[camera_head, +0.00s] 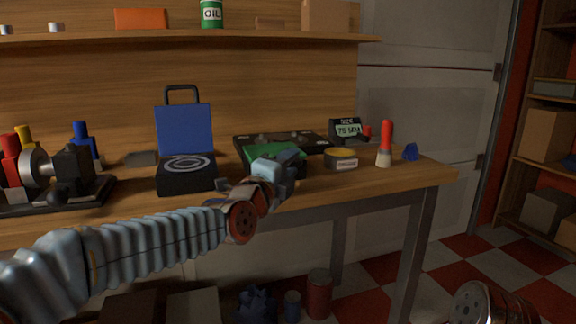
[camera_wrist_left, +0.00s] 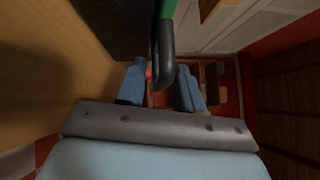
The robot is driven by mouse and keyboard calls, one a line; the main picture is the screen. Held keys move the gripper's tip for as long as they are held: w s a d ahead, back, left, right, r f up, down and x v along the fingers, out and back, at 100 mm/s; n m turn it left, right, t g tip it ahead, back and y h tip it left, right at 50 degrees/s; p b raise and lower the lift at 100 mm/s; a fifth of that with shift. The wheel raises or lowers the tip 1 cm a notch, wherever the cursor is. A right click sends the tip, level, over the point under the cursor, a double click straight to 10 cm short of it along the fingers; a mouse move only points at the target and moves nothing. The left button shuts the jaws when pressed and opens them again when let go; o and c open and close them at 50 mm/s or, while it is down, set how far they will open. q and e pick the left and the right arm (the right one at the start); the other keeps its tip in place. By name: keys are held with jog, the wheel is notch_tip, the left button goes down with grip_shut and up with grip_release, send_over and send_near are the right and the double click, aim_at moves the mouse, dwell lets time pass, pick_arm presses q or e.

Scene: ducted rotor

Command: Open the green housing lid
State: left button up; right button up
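The green housing (camera_head: 262,151) stands on the workbench right of the blue-lidded black box, partly hidden by my left gripper. From the head view I cannot tell how its lid sits. My left gripper (camera_head: 292,162) is at the housing's front right side. In the left wrist view, a black handle (camera_wrist_left: 162,78) on a green edge (camera_wrist_left: 166,12) reaches down in front of the gap between my left fingers (camera_wrist_left: 158,88). The fingers are apart, with space beside the handle. I cannot tell whether either finger touches it. My right gripper is not in view.
A black box with a raised blue lid (camera_head: 186,130) stands to the left. A dark tray (camera_head: 312,140) lies behind the housing. A yellow-topped tin (camera_head: 341,163), a "75 MM" display (camera_head: 347,129) and a red-handled tool (camera_head: 385,140) stand to the right.

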pick_arm(q)
grip_shut()
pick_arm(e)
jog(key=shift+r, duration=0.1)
